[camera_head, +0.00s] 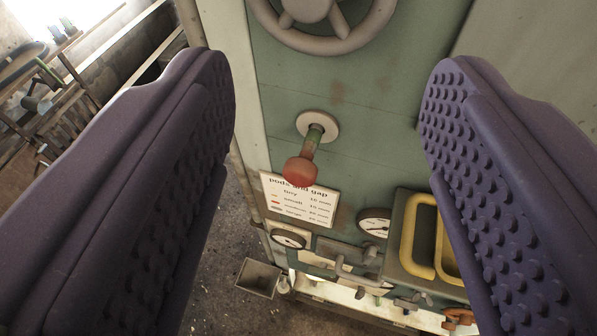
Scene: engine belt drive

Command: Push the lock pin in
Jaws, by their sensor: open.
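The lock pin (303,168) has a red knob on a green shaft. It sticks out of a pale round collar (318,126) on the green machine panel. Part of the shaft shows between the collar and the knob. My gripper (328,105) is open, with one purple studded finger on each side of the picture. The pin stands in the gap between the fingers, nearer the left one, and neither finger appears to touch it. How far the fingertips are from the panel is hard to tell.
A handwheel (325,22) sits above the pin. Below are a printed sign (300,199), two round gauges (375,224), grey levers (350,262) and a yellow handle (418,236). A small open box (259,278) is near the floor. Shelves stand at the left.

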